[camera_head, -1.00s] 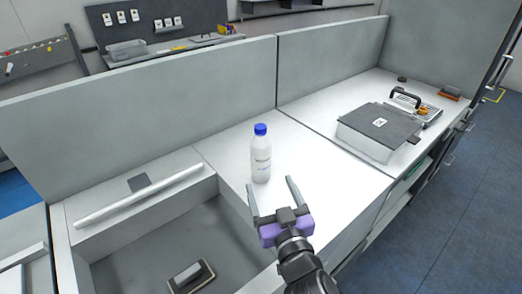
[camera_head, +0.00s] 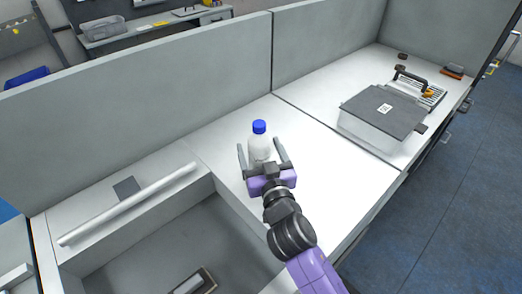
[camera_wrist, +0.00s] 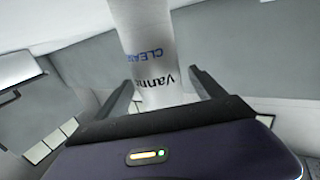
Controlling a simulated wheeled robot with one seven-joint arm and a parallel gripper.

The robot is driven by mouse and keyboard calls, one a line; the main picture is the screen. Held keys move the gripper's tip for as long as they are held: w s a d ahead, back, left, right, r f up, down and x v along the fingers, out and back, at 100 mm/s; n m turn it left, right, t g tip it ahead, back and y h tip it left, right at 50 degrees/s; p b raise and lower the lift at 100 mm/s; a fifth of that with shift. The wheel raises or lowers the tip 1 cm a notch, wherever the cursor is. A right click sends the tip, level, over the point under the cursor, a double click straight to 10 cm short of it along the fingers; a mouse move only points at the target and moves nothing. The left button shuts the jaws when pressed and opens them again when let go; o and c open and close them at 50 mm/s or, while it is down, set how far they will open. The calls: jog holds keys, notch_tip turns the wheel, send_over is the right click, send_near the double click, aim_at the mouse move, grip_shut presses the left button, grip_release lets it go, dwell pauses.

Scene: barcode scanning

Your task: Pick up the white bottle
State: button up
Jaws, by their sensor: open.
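The white bottle (camera_head: 260,148) with a blue cap stands upright on the white counter in the head view. My gripper (camera_head: 263,151) is open, with one finger on each side of the bottle's body. In the wrist view the bottle (camera_wrist: 153,60) shows large, with printed lettering, between the two open fingers (camera_wrist: 160,88). I cannot tell whether either finger touches it. My gripper's body hides the lower part of the bottle in the head view.
A grey sink-like recess (camera_head: 190,245) lies at the front left, with a white bar (camera_head: 130,203) along its back. A grey partition (camera_head: 150,105) stands behind the counter. A lidded box (camera_head: 383,112) sits at the right. The counter right of the bottle is clear.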

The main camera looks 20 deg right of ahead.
jog(key=shift+w+d+p, duration=0.15)
jog(key=shift+w+p, duration=0.1)
jog(key=shift+w, duration=0.65)
jog(key=shift+w+d+p, duration=0.15)
jog(key=shift+w+p, duration=0.05)
jog(key=shift+w, duration=0.65)
jog(key=c, duration=1.6)
jog(key=shift+o, duration=0.2)
